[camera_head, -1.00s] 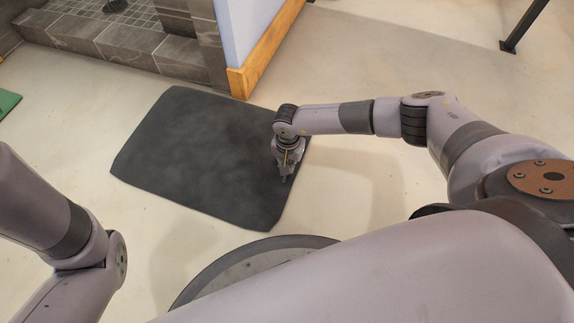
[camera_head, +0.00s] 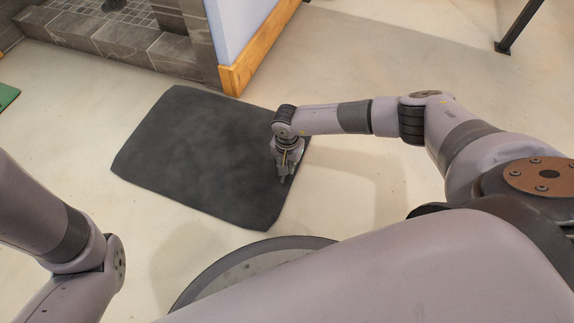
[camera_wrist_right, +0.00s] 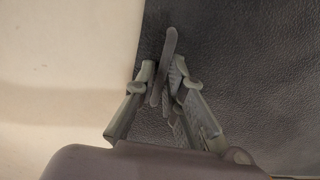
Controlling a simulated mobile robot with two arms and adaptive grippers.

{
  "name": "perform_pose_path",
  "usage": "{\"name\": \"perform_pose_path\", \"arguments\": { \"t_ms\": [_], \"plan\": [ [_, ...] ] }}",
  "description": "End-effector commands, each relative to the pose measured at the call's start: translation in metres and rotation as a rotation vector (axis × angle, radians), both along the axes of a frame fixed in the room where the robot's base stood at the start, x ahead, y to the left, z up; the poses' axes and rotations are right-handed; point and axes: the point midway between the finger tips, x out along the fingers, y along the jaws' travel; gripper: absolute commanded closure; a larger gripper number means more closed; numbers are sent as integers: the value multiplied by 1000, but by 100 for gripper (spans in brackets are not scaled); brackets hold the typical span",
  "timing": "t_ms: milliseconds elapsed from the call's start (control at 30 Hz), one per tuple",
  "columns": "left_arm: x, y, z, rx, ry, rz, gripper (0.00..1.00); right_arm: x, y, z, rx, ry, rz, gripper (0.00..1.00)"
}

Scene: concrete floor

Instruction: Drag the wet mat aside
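The mat (camera_head: 195,150) is a dark grey rounded rectangle lying on the floor in front of the tiled step. In the head view my right gripper (camera_head: 284,180) is at its right edge, pointing down. In the right wrist view the mat (camera_wrist_right: 260,70) fills the right side, and its edge runs up past my right gripper (camera_wrist_right: 163,75). The fingers are closed on a narrow dark strip standing up at the mat's edge. My left arm comes in at the left, but its gripper is out of view.
A tiled shower step (camera_head: 120,40) and a wall end with wooden trim (camera_head: 262,50) are just beyond the mat. A green object (camera_head: 6,96) lies at the far left. A dark metal leg (camera_head: 520,28) stands at the top right. Pale floor right of the mat is clear.

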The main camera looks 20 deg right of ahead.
Motion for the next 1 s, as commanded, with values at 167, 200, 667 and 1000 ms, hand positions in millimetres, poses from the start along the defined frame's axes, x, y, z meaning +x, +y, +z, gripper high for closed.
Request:
{"name": "perform_pose_path", "arguments": {
  "t_ms": [167, 200, 667, 1000],
  "plan": [
    [0, 0, 0, 0, 0, 0, 71, 0, 0, 0, 1, -1, 0, 76],
    [0, 0, 0, 0, 0, 0, 71, 0, 0, 0, 1, -1, 0, 73],
    [2, 0, 0, -1, 6, 1, 71, 1, 1, 2, 3, -3, 1, 69],
    [1, 0, 0, 0, 2, 0, 71, 2, 1, 58, 4, -7, 1, 69]
  ]
}}
